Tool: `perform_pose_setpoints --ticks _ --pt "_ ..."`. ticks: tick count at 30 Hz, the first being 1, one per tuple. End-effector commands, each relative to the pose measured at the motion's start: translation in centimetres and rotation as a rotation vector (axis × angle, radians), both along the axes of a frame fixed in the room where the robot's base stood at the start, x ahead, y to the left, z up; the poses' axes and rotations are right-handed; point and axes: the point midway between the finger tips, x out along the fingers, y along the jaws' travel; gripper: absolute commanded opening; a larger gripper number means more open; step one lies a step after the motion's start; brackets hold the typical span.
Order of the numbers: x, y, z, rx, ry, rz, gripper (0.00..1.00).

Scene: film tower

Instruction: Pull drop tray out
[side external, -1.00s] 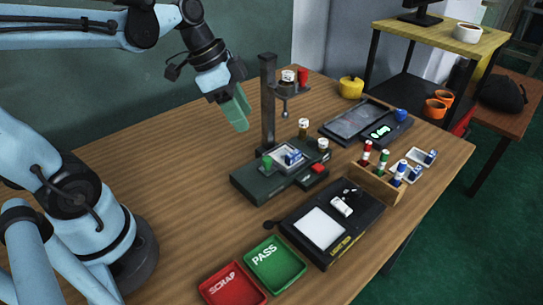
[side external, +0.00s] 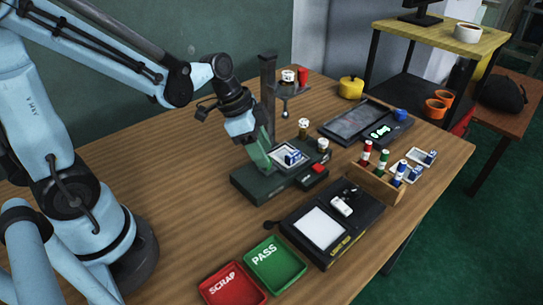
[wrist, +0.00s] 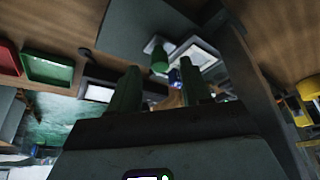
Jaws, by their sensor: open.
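The drop tray, a small pale tray (side external: 284,154) holding a blue-and-white piece (side external: 292,157), sits on the dark base (side external: 262,187) of the film tower (side external: 268,90). In the wrist view, the tray (wrist: 205,62) lies beyond my fingers, with a green knob (wrist: 159,54) at its near side. My gripper (side external: 262,155) is low at the left side of the tray, its green fingers hiding the knob in the side view. In the wrist view my gripper (wrist: 158,78) is open, with the knob showing between and beyond the fingertips. I cannot tell whether they touch it.
A red button (side external: 318,168) and small capped bottles stand on the tower base. In front lie a black light box (side external: 345,240), the green PASS tray (side external: 275,283) and the red SCRAP tray (side external: 232,300). A wooden rack (side external: 372,184) stands to the right. Table left of the base is clear.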

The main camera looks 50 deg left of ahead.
Motion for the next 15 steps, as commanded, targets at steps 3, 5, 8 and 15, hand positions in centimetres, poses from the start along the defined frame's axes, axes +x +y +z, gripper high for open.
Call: perform_pose_setpoints --ticks 3,5,8,15 --pt "0.3 -0.3 -0.9 0.000 0.000 -0.001 0.48" --pt "0.4 -0.4 -1.2 0.000 0.000 0.000 0.48" --pt "0.5 -0.5 -1.6 0.000 0.000 0.000 0.48" --pt "0.5 -0.5 -1.7 0.000 0.000 0.001 0.48"
